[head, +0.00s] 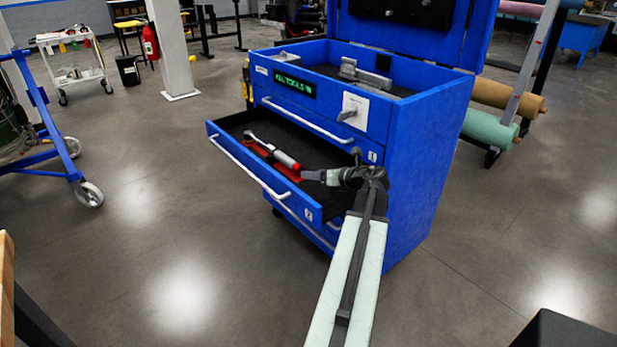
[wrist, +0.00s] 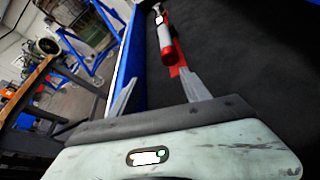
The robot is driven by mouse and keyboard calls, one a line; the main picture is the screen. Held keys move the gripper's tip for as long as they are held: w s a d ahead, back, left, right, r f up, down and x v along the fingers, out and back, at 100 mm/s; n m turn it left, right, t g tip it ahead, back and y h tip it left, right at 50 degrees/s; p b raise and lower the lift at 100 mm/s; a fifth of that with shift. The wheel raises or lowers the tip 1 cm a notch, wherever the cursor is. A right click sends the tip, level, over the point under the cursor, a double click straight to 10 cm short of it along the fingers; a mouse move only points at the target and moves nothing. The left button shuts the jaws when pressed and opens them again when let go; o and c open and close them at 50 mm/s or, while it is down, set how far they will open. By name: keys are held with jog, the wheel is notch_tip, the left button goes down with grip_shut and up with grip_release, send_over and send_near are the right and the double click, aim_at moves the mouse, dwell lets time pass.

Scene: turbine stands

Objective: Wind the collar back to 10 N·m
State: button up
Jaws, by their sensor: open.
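A torque wrench (head: 285,159) lies in the open drawer (head: 228,147) of the blue tool cabinet, along the drawer's front side. It has a dark head, a silver grip and a red end, and rests on red supports. In the wrist view the wrench (wrist: 166,36) lies ahead of my fingers, its red end nearest. The collar and its scale are too small to read. My gripper (wrist: 157,92) is open and empty, with its fingers apart, short of the wrench's red end. In the head view my gripper (head: 310,175) is over the drawer's right part.
The blue cabinet (head: 425,150) stands upright with its lid raised. Metal parts (head: 362,76) lie in its top tray, and a white panel with a grey knob (head: 347,113) is on its front. Floor (head: 130,230) left of the drawer is clear. A blue-framed cart (head: 50,140) stands farther left.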

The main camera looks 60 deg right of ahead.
aim_at(301, 170)
jog(key=shift+w+d+f+n+h, duration=0.15)
jog(key=shift+w+d+n, duration=0.15)
jog(key=shift+d, duration=0.3)
jog(key=shift+w+d+f+n+h, duration=0.15)
jog(key=shift+w+d+n, duration=0.15)
jog(key=shift+d, duration=0.3)
jog(key=b+x, duration=0.3)
jog(key=x, duration=0.4)
jog(key=shift+w+f, duration=0.25)
